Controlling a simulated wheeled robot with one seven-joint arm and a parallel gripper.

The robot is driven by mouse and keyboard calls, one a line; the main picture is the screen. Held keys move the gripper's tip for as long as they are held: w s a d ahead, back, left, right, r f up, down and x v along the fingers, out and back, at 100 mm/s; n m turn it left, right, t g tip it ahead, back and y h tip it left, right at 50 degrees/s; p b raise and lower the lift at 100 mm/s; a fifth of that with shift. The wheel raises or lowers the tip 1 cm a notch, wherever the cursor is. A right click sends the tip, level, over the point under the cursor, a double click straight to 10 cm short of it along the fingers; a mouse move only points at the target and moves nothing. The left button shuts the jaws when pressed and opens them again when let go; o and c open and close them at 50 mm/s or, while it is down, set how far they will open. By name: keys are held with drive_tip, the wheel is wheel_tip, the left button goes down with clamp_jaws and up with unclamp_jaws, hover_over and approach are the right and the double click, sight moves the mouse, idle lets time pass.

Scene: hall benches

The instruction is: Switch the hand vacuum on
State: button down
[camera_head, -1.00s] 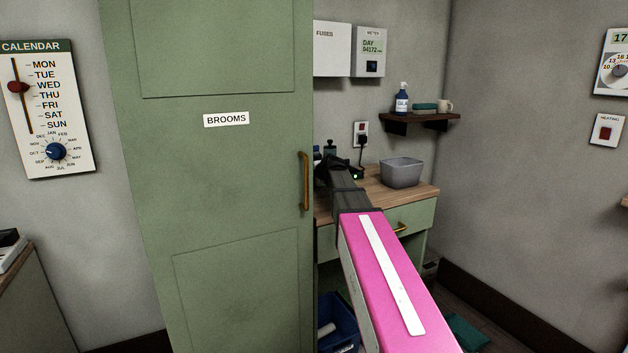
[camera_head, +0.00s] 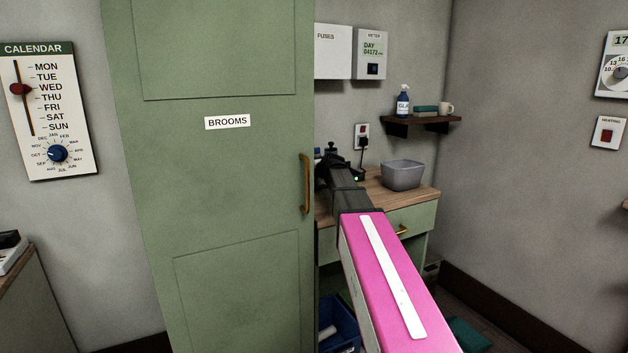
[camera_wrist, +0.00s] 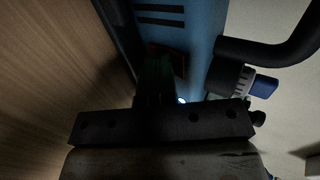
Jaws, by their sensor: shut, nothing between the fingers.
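The blue body of what looks like the hand vacuum (camera_wrist: 195,25) fills the top middle of the wrist view, with dark vent slots and a black curved handle (camera_wrist: 268,52). A dark red switch-like part (camera_wrist: 180,64) shows on it, beside my fingers. My gripper (camera_wrist: 157,72) is shut and empty, its tips close to this red part; I cannot tell whether they touch. A small pale light (camera_wrist: 182,100) glows near the fingers. In the head view my gripper (camera_head: 333,160) is over the wooden counter, and my arm and the cabinet hide most of the vacuum. A green light (camera_head: 356,178) shows there.
The tall green BROOMS cabinet (camera_head: 225,180) stands close on the left of my arm. A grey basin (camera_head: 402,174) sits on the counter (camera_head: 425,190) to the right. A wall socket with a black plug (camera_head: 362,139) and a shelf (camera_head: 420,120) are behind.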

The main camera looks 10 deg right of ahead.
drive_tip(key=shift+s+d, duration=0.15)
drive_tip(key=shift+s, duration=0.45)
drive_tip(key=s+d, duration=0.1)
drive_tip(key=s, duration=0.3)
drive_tip(key=s+d+r, duration=0.1)
drive_tip(key=s, duration=0.3)
drive_tip(key=s+d+r, duration=0.1)
drive_tip(key=s+d, duration=0.1)
drive_tip(key=s, duration=0.2)
drive_tip(key=shift+r, duration=0.15)
